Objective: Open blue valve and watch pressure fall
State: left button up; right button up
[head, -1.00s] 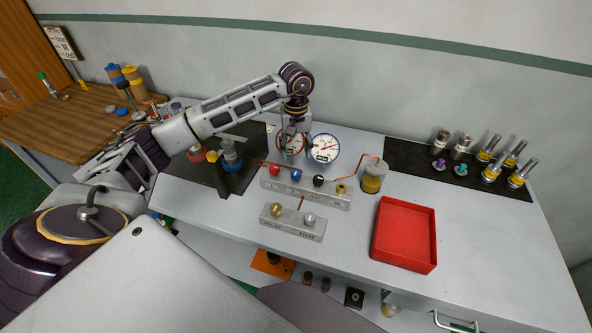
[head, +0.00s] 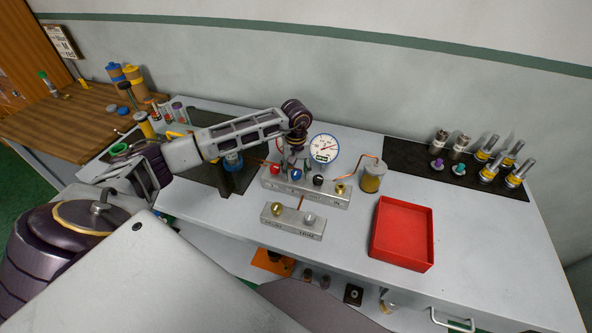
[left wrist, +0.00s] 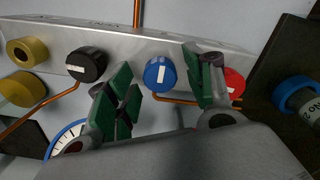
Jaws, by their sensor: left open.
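The blue valve knob (head: 296,174) sits on the upper grey manifold block (head: 325,194), between a red knob (head: 275,169) and a black knob (head: 318,180). My left gripper (head: 294,162) is open just above and behind the blue knob. In the left wrist view, the blue knob (left wrist: 160,74) with its white mark lies between the green-padded fingers (left wrist: 162,88), with gaps showing on both sides. A white-faced pressure gauge (head: 324,148) with a blue rim stands behind the block. My right gripper is not in view.
A brass fitting (head: 340,188) and a yellow canister (head: 371,177) are to the right. A lower block (head: 293,222) stands in front. A red tray (head: 403,232) sits at the right, with metal fittings (head: 488,150) on a black mat behind. The front of the bench is mostly clear.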

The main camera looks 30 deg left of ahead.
pick_arm(q)
jog(key=shift+c, duration=0.2)
jog(key=c, duration=1)
